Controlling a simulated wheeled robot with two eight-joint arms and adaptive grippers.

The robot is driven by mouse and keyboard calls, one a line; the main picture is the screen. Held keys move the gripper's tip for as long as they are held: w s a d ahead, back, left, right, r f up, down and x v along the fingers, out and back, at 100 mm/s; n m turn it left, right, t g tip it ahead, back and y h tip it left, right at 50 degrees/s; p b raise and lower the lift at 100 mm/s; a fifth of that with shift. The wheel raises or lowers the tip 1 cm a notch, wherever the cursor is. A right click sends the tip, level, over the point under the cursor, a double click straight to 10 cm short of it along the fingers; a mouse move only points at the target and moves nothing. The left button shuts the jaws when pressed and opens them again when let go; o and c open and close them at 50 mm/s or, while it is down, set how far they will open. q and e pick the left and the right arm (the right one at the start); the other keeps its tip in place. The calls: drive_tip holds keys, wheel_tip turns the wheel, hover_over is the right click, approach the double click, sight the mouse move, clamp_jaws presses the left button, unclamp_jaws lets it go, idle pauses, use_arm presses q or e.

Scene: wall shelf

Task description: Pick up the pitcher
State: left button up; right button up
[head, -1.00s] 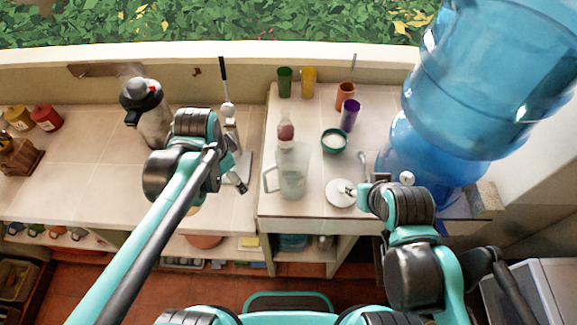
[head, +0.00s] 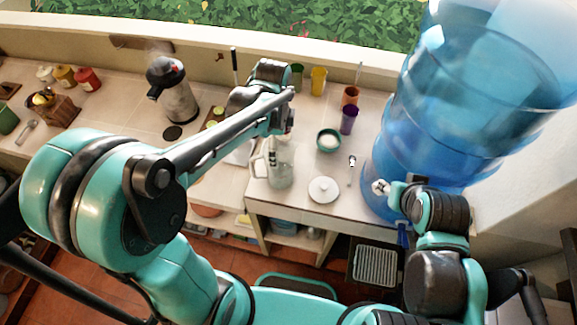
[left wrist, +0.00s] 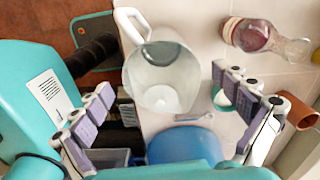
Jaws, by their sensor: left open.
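The clear glass pitcher (head: 280,168) stands upright on the tiled counter, its handle on the left. The left wrist view looks down into the open, empty-looking pitcher (left wrist: 163,78), with its white handle at the upper left. My left gripper (head: 284,124) is just above and behind the pitcher in the head view, partly hidden by its own arm. In the left wrist view my left gripper (left wrist: 163,82) is open, its fingers spread on either side of the pitcher with visible gaps. My right gripper (head: 393,189) is beside the blue water bottle; its fingers are unclear.
A white lid (head: 323,190) lies right of the pitcher, near a teal bowl (head: 329,140) and a spoon. A bottle (left wrist: 262,38) with dark contents is close by. Several coloured cups (head: 318,80) stand behind. The large blue water bottle (head: 445,110) blocks the right.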

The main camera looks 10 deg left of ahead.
use_arm(q)
wheel_tip(320, 180, down, 8)
drive_tip(key=shift+a+r, duration=0.2)
drive_tip(key=shift+a, duration=0.15)
drive_tip(key=c, duration=1.6)
drive_tip(key=shift+r, duration=0.2)
drive_tip(key=shift+s+d+r, duration=0.9)
drive_tip(key=shift+d+r, duration=0.8)
drive_tip(key=shift+r, duration=0.05)
drive_tip(key=shift+s+d+r, duration=0.95)
drive_tip(key=shift+d+r, duration=0.75)
drive_tip(key=shift+r, duration=0.1)
drive_tip(key=shift+s+d+r, duration=0.9)
drive_tip(key=shift+d+r, duration=0.8)
drive_tip(key=shift+r, duration=0.05)
